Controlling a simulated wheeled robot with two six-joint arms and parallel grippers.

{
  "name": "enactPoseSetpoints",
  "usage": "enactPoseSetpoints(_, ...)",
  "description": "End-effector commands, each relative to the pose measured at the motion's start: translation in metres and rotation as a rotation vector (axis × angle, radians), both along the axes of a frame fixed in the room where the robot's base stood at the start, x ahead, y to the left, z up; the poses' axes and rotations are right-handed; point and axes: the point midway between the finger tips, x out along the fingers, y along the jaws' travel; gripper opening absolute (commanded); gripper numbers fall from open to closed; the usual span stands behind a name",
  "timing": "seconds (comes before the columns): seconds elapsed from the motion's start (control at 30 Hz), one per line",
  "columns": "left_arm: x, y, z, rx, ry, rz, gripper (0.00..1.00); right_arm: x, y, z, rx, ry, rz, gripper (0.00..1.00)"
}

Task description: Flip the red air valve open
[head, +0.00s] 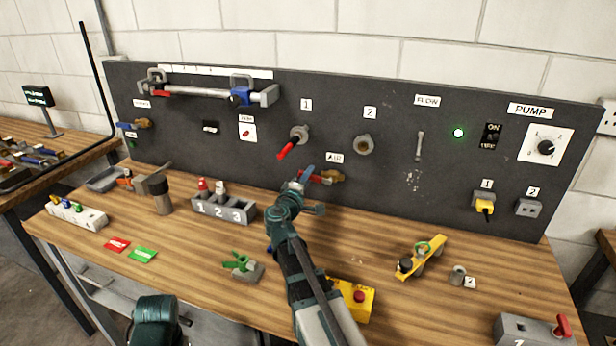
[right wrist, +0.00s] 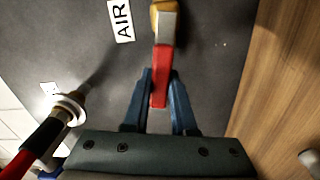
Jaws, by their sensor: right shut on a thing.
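The air valve has a brass body (head: 334,176) and a red handle (head: 317,179), on the dark panel just below the AIR label (head: 335,158). In the right wrist view the red handle (right wrist: 160,82) runs down from the brass body (right wrist: 163,22) to between my blue fingers. My right gripper (head: 305,175) is at the panel, shut on the handle's free end. In the head view the fingers partly hide the handle. A teal part of my left arm shows at the bottom left; its gripper is not visible.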

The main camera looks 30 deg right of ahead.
Motion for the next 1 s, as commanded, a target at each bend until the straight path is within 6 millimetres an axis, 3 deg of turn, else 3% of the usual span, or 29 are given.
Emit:
enactPoseSetpoints(0.23, 0.000, 0.000, -0.013, 0.000, 0.000, 0.000, 0.81, 0.001, 0.001, -0.013, -0.098, 0.115, 0.000, 0.00)
enactPoseSetpoints(0.63, 0.000, 0.000, -0.014, 0.000, 0.000, 0.000, 0.81, 0.000, 0.001, -0.014, -0.132, 0.156, 0.000, 0.00)
enactPoseSetpoints(0.67, 0.000, 0.000, -0.014, 0.000, 0.000, 0.000, 0.81, 0.000, 0.001, -0.014, -0.132, 0.156, 0.000, 0.28)
enactPoseSetpoints(0.8, 0.000, 0.000, -0.013, 0.000, 0.000, 0.000, 0.81, 0.000, 0.001, -0.014, -0.131, 0.155, 0.000, 0.53)
enactPoseSetpoints(1.0, 0.000, 0.000, -0.013, 0.000, 0.000, 0.000, 0.81, 0.001, 0.001, -0.014, -0.132, 0.154, 0.000, 0.55)
